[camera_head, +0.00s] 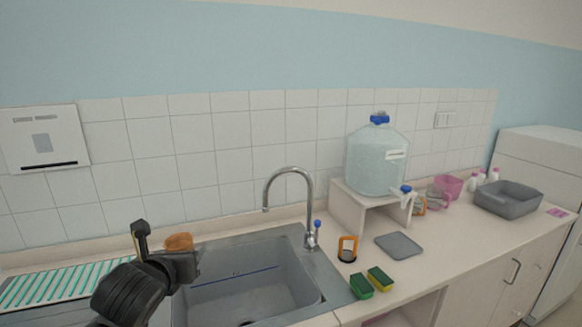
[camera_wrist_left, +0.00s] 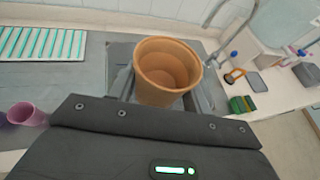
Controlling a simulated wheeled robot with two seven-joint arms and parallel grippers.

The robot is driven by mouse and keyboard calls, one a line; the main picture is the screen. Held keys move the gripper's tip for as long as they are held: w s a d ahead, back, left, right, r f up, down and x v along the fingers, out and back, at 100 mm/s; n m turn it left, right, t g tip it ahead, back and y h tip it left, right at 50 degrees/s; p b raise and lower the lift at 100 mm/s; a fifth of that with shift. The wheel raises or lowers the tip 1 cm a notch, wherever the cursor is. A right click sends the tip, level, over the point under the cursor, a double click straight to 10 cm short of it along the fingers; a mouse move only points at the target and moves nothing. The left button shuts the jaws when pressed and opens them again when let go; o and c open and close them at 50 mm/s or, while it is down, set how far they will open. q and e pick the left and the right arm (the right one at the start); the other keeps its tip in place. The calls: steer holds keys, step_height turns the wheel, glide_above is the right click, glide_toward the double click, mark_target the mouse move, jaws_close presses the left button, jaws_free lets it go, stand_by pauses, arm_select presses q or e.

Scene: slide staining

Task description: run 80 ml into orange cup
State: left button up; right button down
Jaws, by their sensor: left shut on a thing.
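The orange cup (camera_head: 179,241) is upright in my left gripper (camera_head: 163,250), left of the faucet near the sink's left side. In the left wrist view the cup (camera_wrist_left: 167,72) has an open mouth, and its inside looks empty. My left gripper is shut on its sides; the fingers are partly hidden by the cup. A large clear water jug (camera_head: 372,160) with a blue cap stands on a white stand (camera_head: 352,207) to the right. Its blue-topped tap (camera_head: 406,191) is at the lower right of the jug. My right gripper is not in view.
A grey sink (camera_head: 318,270) with a curved faucet (camera_head: 289,170) lies between the cup and the jug. A grey mat (camera_head: 398,244), an orange-framed item (camera_head: 347,248) and two sponges (camera_head: 380,279) lie before the stand. Glass vessels (camera_head: 419,205) stand close to the tap's right.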

arm_select(q)
steer(key=shift+s+d, duration=0.5)
step_height(320, 180, down, 10)
steer(key=b, duration=1)
